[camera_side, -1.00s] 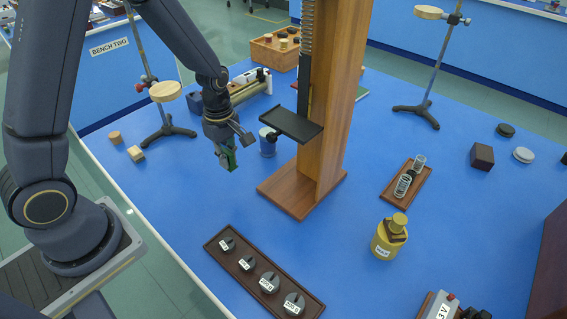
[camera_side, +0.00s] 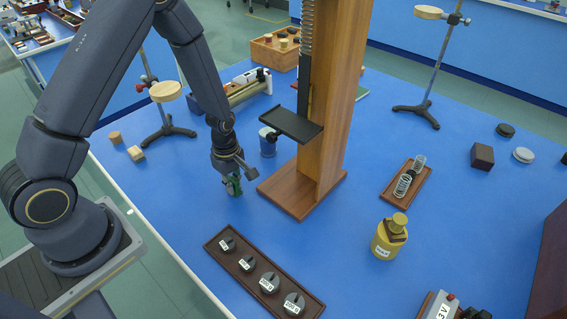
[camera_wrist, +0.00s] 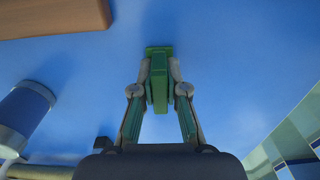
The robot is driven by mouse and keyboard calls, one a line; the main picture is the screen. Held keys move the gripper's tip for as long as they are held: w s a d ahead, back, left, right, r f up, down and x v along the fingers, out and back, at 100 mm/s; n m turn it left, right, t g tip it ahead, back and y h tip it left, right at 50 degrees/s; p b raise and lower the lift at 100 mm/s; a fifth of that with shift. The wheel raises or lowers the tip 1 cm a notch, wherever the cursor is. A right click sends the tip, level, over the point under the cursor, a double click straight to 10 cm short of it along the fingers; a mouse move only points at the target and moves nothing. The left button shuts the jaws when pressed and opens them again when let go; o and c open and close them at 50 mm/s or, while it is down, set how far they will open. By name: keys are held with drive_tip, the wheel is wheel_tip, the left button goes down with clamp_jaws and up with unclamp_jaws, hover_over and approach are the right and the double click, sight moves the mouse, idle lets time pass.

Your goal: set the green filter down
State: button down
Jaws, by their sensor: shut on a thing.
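The green filter (camera_side: 234,186) is a small green block in the side view, between the fingers of my gripper (camera_side: 230,183). It also shows in the wrist view (camera_wrist: 159,75), with one finger pressed on each side. My gripper (camera_wrist: 160,85) is shut on it. The filter is low over the blue bench top (camera_side: 185,215), left of the wooden stand's base. I cannot tell whether its lower end touches the bench.
The wooden stand (camera_side: 330,120) with a black shelf (camera_side: 291,124) rises just right of my gripper. A blue-and-white cylinder (camera_side: 267,143) stands behind. A brown tray of labelled weights (camera_side: 255,258) lies in front.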

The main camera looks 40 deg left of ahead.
sight(232, 179)
drive_tip(key=c, duration=1.2)
unclamp_jaws()
drive_tip(key=shift+f, duration=0.1)
wheel_tip(232, 179, up, 12)
drive_tip(key=shift+r, duration=0.1)
drive_tip(key=s+d+r+m+t, duration=0.1)
drive_tip(key=s+r+m+t, duration=0.1)
drive_tip(key=s+r+m, duration=0.5)
drive_tip(key=s+d+r+m+t, duration=0.1)
drive_tip(key=s+r+m+t, duration=0.2)
drive_tip(key=s+r+m, duration=0.4)
drive_tip(key=shift+d+r+m+t, duration=0.3)
drive_tip(key=shift+r+m, duration=1.7)
drive_tip(key=shift+r, duration=1.75)
